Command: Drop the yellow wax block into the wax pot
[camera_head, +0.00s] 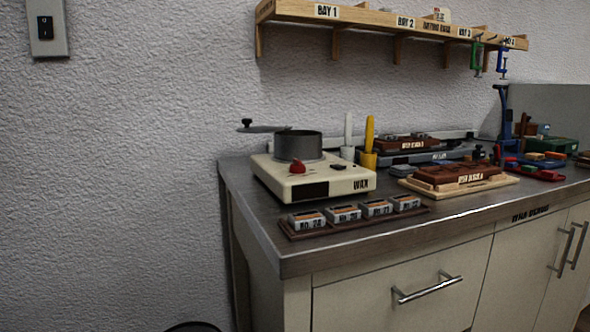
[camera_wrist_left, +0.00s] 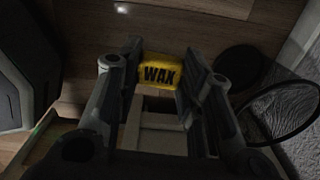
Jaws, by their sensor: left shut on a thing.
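In the left wrist view my left gripper (camera_wrist_left: 163,82) is shut on the yellow wax block (camera_wrist_left: 161,75), which has WAX printed on it in black. In the head view neither gripper nor the block is in view. The wax pot (camera_head: 298,145) is a dark grey round pot on a cream heater (camera_head: 316,178) marked WAX, at the left end of the bench. The heater has a red knob. A lid or flat handle (camera_head: 262,128) sticks out to the left at the pot's rim. The inside of the pot is hidden.
A brown tray (camera_head: 353,221) with several small labelled blocks lies in front of the heater. White and yellow upright sticks stand right of it. Brown action models (camera_head: 463,175) lie further right. A wooden shelf (camera_head: 390,20) hangs above. The left wrist view shows a dark ring (camera_wrist_left: 275,108) near the floor.

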